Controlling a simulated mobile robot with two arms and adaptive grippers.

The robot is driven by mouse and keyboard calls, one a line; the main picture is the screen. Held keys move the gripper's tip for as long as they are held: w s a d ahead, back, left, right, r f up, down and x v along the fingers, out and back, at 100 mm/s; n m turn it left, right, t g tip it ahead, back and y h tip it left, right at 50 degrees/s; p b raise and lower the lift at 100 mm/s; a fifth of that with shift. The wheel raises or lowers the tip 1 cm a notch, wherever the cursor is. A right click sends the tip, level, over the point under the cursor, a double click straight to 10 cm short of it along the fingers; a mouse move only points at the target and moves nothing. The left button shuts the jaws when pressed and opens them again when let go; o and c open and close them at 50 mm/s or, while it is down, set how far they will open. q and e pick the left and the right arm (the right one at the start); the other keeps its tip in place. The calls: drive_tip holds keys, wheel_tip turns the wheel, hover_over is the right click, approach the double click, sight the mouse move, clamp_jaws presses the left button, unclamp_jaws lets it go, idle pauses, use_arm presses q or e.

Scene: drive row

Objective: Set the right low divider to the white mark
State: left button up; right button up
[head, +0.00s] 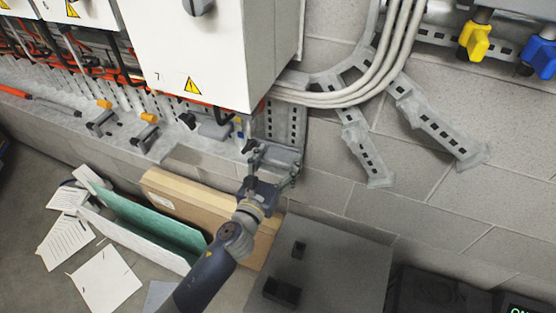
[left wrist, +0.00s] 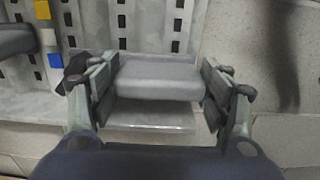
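The right low divider appears to be the grey block (left wrist: 158,78) in the left wrist view, on a slotted metal panel (left wrist: 150,25). A strip left of it carries a yellow mark (left wrist: 42,9), a white mark (left wrist: 47,37) and a blue mark (left wrist: 55,60). The block's upper edge is about level with the blue mark, below the white one. My left gripper (left wrist: 160,88) has one finger on each side of the block. I see no clear gap, but cannot tell whether the fingers press on it. The left gripper (head: 272,167) also shows in the head view. My right gripper is not in view.
A white cabinet (head: 205,55) overhangs just above the left gripper. Grey cables (head: 335,98) and slotted brackets (head: 437,125) are to the right. Below are a cardboard box (head: 175,195), a green folder (head: 150,218), papers (head: 105,280) and a dark grey box (head: 335,265).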

use_arm(q)
drive_tip(key=c, duration=0.3)
wheel_tip(320, 180, up, 3)
drive_tip(key=p, duration=0.3)
drive_tip(key=shift+r, duration=0.15)
drive_tip(key=o, duration=1.2)
drive_tip(key=shift+s, duration=0.1)
drive_tip(key=shift+s+a+f, duration=0.1)
drive_tip(key=shift+s+f, duration=0.1)
drive_tip(key=v, duration=1.1)
drive_tip(key=shift+s+a, duration=0.1)
drive_tip(key=shift+s, duration=0.1)
